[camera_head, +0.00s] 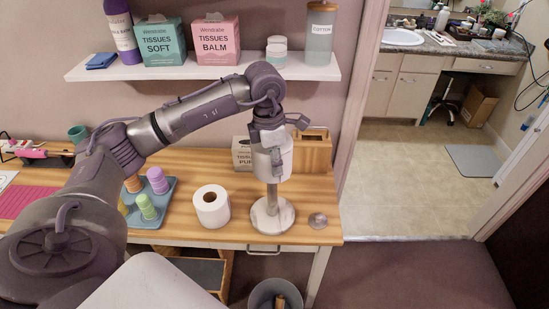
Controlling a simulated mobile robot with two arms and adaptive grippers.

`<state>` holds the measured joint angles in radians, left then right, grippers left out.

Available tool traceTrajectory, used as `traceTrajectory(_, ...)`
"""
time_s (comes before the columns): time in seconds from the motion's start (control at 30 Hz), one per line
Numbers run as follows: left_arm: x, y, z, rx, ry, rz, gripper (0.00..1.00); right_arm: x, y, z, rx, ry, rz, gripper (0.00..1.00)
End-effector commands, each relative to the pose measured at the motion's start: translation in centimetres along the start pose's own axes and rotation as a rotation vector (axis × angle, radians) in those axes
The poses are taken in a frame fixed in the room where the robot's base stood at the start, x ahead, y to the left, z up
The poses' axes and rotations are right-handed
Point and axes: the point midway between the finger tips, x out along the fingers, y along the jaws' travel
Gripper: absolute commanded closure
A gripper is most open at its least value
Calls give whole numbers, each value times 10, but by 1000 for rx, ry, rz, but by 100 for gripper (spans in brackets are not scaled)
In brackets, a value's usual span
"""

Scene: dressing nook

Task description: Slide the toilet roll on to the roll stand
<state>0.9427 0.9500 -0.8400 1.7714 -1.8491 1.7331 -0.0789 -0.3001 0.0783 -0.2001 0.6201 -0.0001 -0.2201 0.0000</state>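My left gripper (275,160) reaches in from the left and points down over the roll stand. It is closed around a white toilet roll (261,168), with one finger lying against the roll's front. The roll stand (262,219) has a round pale base and a grey upright post, whose lower part shows below the roll. The post's top is hidden, so I cannot tell whether it is inside the roll or behind it. A second white toilet roll (221,215) stands upright on the table left of the base. My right gripper is not in view.
The wooden table (185,225) holds a blue-grey tray (165,216) of coloured cylinders, a tissue box (241,153) and a wooden box (314,155) behind the stand. A small round knob-like object (318,220) lies right of the base. A white shelf (205,70) hangs above.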

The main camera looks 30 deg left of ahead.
Motion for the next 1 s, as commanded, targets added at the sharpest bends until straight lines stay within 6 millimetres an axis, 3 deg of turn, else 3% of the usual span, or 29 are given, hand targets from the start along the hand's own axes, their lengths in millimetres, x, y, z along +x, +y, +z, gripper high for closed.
traceTrajectory(0.03, 1, 0, 0, 0, 2, -1, 56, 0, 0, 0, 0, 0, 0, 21)
traceTrajectory(0.17, 1, 0, 0, 0, 2, -1, 35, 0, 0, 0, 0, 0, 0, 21)
traceTrajectory(0.57, -7, 0, 0, 0, 1, 0, 35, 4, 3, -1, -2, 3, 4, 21)
traceTrajectory(1.0, -92, 1, 1, 0, -2, 1, 35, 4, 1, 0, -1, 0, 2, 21)
